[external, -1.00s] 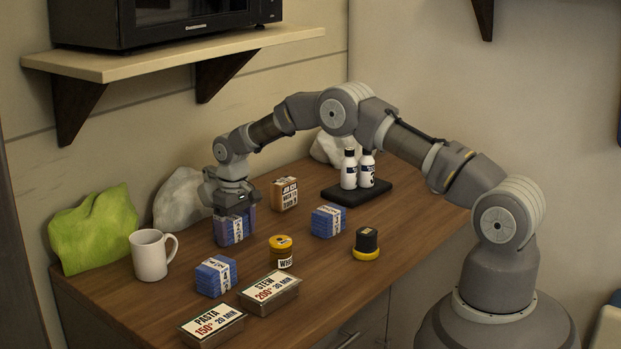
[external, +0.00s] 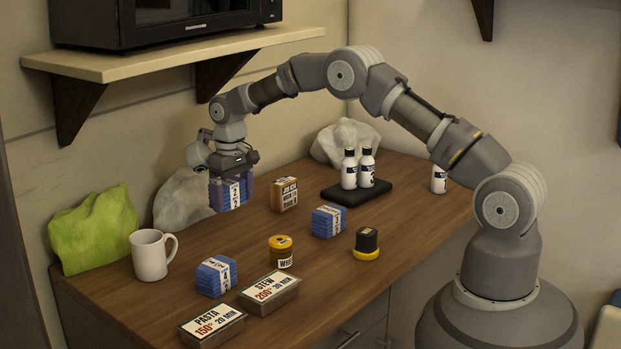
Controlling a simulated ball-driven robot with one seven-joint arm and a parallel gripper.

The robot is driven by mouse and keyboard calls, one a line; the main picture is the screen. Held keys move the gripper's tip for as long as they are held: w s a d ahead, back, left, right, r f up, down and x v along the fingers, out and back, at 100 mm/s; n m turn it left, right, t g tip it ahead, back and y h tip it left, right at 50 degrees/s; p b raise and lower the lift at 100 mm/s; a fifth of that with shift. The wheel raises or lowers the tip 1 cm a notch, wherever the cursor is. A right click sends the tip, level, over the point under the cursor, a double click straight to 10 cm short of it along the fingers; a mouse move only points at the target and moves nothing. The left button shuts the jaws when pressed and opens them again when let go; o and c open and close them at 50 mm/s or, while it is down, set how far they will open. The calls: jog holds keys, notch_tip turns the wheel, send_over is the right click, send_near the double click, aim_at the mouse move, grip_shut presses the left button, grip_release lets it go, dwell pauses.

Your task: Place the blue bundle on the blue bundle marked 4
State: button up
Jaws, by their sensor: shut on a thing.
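My gripper (external: 231,182) is shut on a blue bundle (external: 229,196) with a white band that seems to read 2, and holds it above the back left of the wooden counter. The blue bundle marked 4 (external: 212,277) lies on the counter at the front left, below and in front of the gripper, with nothing on top. Another blue bundle (external: 326,222) with a white band lies near the middle; its mark is hard to read.
A white mug (external: 151,254) stands left of the marked bundle. Two labelled tins, pasta (external: 211,326) and stew (external: 269,293), lie at the front. A yellow-lidded jar (external: 280,251), a black-and-yellow item (external: 366,243), an orange box (external: 284,194) and bottles (external: 349,170) stand to the right.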

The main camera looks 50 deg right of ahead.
jog(key=s+a+p, duration=0.1)
jog(key=s+a, duration=0.3)
jog(key=s, duration=0.5)
jog(key=s+a+r+p, duration=0.1)
jog(key=s+a, duration=0.2)
jog(key=s, duration=0.6)
jog(key=s+a+p, duration=0.1)
jog(key=s+a, duration=0.3)
jog(key=s, duration=0.5)
jog(key=b, duration=0.1)
send_over(215, 273)
jog(key=shift+w+f, duration=0.1)
jog(key=shift+f, duration=0.5)
jog(key=shift+f+b, duration=0.5)
jog(key=shift+f, duration=1.25)
jog(key=shift+f, duration=0.2)
jog(key=o, duration=0.8)
jog(key=shift+o, duration=0.2)
notch_tip(215, 273, up, 12)
jog(key=p, duration=0.2)
jog(key=shift+r, duration=0.25)
